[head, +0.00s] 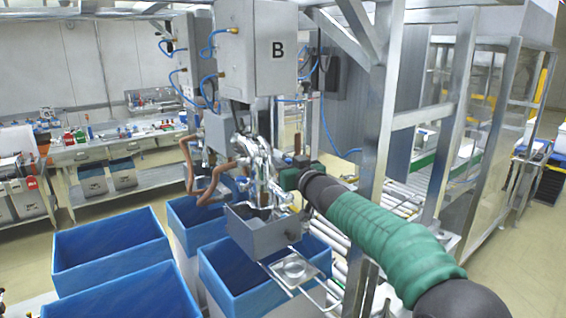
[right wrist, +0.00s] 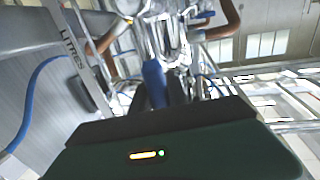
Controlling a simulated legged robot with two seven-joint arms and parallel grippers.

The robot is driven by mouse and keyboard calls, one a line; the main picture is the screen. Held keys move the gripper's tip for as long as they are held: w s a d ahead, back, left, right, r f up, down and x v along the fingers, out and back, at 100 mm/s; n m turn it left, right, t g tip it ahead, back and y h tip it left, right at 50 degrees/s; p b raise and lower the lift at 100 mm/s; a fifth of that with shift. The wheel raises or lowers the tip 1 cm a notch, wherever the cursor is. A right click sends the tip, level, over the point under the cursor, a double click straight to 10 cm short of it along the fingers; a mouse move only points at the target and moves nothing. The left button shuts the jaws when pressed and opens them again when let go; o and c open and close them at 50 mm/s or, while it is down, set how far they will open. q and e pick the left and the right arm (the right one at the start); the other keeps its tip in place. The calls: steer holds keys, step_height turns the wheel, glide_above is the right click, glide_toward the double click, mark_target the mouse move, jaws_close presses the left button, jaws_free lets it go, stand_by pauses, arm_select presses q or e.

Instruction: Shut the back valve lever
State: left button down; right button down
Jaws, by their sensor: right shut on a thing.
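Shiny metal valve piping (head: 262,165) hangs below a grey box marked B (head: 255,45), over a grey tray (head: 262,232). My right gripper (head: 297,175) reaches in from the right against this piping. In the right wrist view a blue lever handle (right wrist: 154,82) stands between the dark fingers of my right gripper (right wrist: 166,95), which is shut on it. The lever's pivot is partly hidden among the metal fittings. In the head view the held lever is hidden by my gripper. My left gripper is not seen.
Blue-lined boxes (head: 105,240) stand below and left of the piping. A metal upright (head: 385,130) stands close by my right arm. Brown hoses (head: 205,185) hang left of the valves. A roller conveyor (head: 400,195) runs behind the upright.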

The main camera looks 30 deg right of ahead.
steer(key=shift+f, duration=0.3)
steer(key=a+f+n+y+b, duration=0.1)
steer(key=a+f+n+b, duration=0.1)
steer(key=n+b, duration=0.4)
steer(key=a+f+n+t+y+b, duration=0.1)
steer(key=a+f+n+b, duration=0.2)
steer(key=n+b, duration=0.3)
steer(key=a+f+n+t+y+b, duration=0.1)
steer(key=a+f+n+b, duration=0.2)
steer(key=a+n+b, duration=0.2)
steer(key=shift+s+f+n+b, duration=0.1)
steer(key=shift+s+n+b, duration=0.25)
steer(key=shift+n+b, duration=0.95)
steer(key=shift+a+f+n+y+b, duration=0.15)
steer(key=shift+f+n+y+b, duration=0.4)
steer(key=shift+b, duration=0.6)
steer(key=shift+f, duration=0.1)
steer(key=c, duration=1.3)
jaws_free()
steer(key=shift+s, duration=0.1)
